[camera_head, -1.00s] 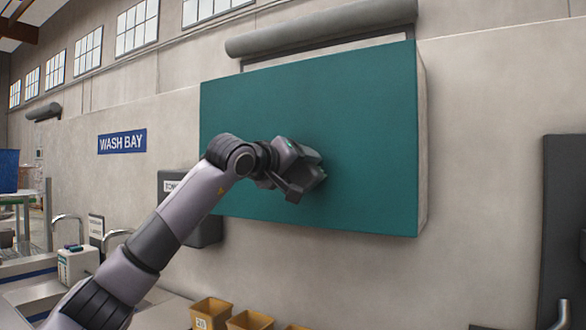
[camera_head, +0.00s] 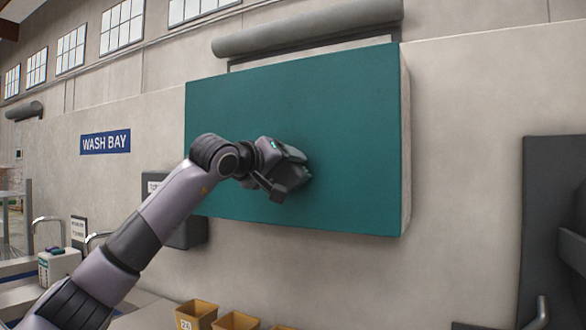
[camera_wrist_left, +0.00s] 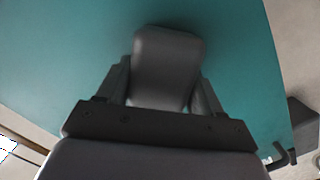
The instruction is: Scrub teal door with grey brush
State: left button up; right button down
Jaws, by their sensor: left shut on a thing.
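The teal door (camera_head: 345,120) is a large flat panel standing out from the wall, and it fills most of the left wrist view (camera_wrist_left: 60,55). My left gripper (camera_head: 285,182) is in front of the door's lower middle. It is shut on the grey brush, whose rounded grey body (camera_wrist_left: 168,62) shows between the two fingers in the left wrist view. The brush is at the door face and seems to touch it; its bristles are hidden. In the head view the brush is hard to tell from the dark gripper. My right gripper is not in view.
A grey roller (camera_head: 305,30) is mounted above the door. A dark box (camera_head: 187,230) is on the wall behind my left arm. Yellow bins (camera_head: 196,314) stand below. A dark panel (camera_head: 552,220) is at the right. The wall between door and panel is bare.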

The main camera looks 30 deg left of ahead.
pick_arm(q)
jog(key=s+a, duration=0.1)
jog(key=a, duration=0.8)
dwell(0.6)
jog(key=shift+s+d+b, duration=0.2)
jog(key=shift+s+b, duration=0.35)
jog(key=shift+s, duration=0.95)
jog(key=shift+s+d+b, duration=0.15)
jog(key=shift+s+b, duration=0.35)
jog(key=shift+s, duration=0.95)
jog(key=shift+s, duration=0.1)
jog(key=shift+s+d+b, duration=0.15)
jog(key=shift+s+b, duration=0.35)
jog(key=shift+s, duration=0.85)
